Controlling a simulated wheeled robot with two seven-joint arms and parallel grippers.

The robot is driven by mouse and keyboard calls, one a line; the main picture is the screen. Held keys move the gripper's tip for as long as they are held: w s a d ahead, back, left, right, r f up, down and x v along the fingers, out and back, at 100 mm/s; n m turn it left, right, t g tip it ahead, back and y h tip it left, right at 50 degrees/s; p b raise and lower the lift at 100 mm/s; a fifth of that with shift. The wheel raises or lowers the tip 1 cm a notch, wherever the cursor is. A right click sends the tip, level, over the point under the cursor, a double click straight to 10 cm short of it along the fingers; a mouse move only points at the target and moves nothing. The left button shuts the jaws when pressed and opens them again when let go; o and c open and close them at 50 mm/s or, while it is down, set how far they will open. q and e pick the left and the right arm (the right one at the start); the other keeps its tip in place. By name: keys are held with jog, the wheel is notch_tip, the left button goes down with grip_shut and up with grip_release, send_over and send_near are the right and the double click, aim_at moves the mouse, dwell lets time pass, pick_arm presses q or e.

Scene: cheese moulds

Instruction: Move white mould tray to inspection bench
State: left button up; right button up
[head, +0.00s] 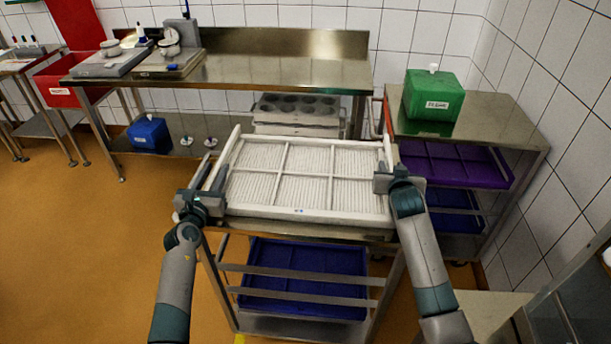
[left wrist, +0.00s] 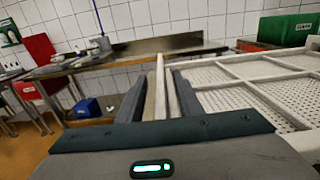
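The white mould tray (head: 262,210), divided into several ribbed compartments, sits level at the top of a steel trolley (head: 222,290). It also shows at the right of the left wrist view (left wrist: 243,84). My left gripper (head: 207,180) is at the tray's left rim. In the left wrist view its fingers (left wrist: 162,98) lie on either side of that rim, which fills the space between them. My right gripper (head: 382,180) is at the tray's right rim; its fingertips are mostly hidden. The steel bench (head: 300,74) along the back wall may be the inspection bench; no label shows.
A grey mould block (head: 297,114) sits under the back bench, behind the tray. Scales (head: 165,62) occupy the bench's left end; its right part is clear. A green box (head: 433,95) stands on the right-hand table. A blue tray (head: 305,280) lies lower in the trolley.

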pick_arm(q)
jog(key=shift+c, duration=0.4)
pick_arm(e)
jog(key=shift+c, duration=0.4)
pick_arm(q)
grip_shut()
pick_arm(e)
grip_shut()
pick_arm(q)
jog(key=shift+r, duration=0.2)
pick_arm(e)
jog(key=shift+r, duration=0.25)
pick_arm(q)
jog(key=shift+w, duration=0.1)
pick_arm(e)
jog(key=shift+w, duration=0.1)
